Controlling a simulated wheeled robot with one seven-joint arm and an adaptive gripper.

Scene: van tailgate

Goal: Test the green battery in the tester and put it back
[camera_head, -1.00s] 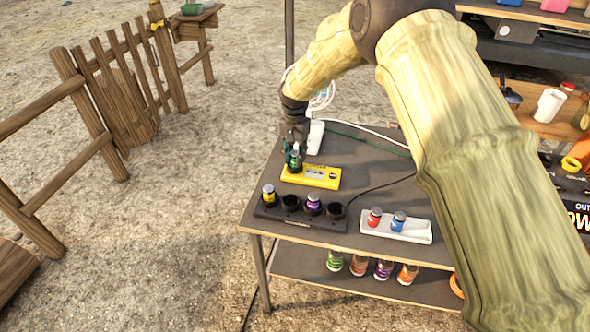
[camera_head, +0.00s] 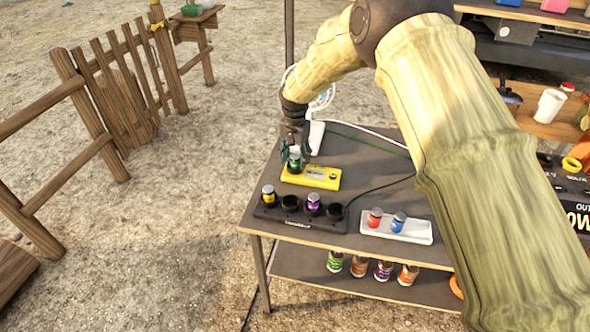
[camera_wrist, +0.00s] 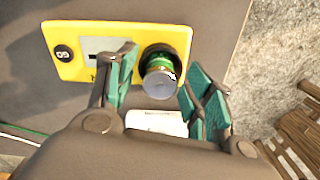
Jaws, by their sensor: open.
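The green battery (camera_head: 294,160) stands in the round socket at the left end of the yellow tester (camera_head: 322,177). In the wrist view the battery's metal top (camera_wrist: 159,84) shows in the dark well of the tester (camera_wrist: 66,40). My gripper (camera_head: 296,152) is around the battery's upper part; in the wrist view its two teal-padded fingers (camera_wrist: 158,84) are open on either side of it with gaps. The black charger rack (camera_head: 322,222) in front holds a yellow-banded battery (camera_head: 269,195) and a purple battery (camera_head: 313,203). Two of its wells are empty.
A white tray (camera_head: 418,236) with a red battery (camera_head: 375,217) and a blue battery (camera_head: 398,221) lies right of the rack. Several more batteries stand on the lower shelf. A white object and a cable lie behind the tester.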

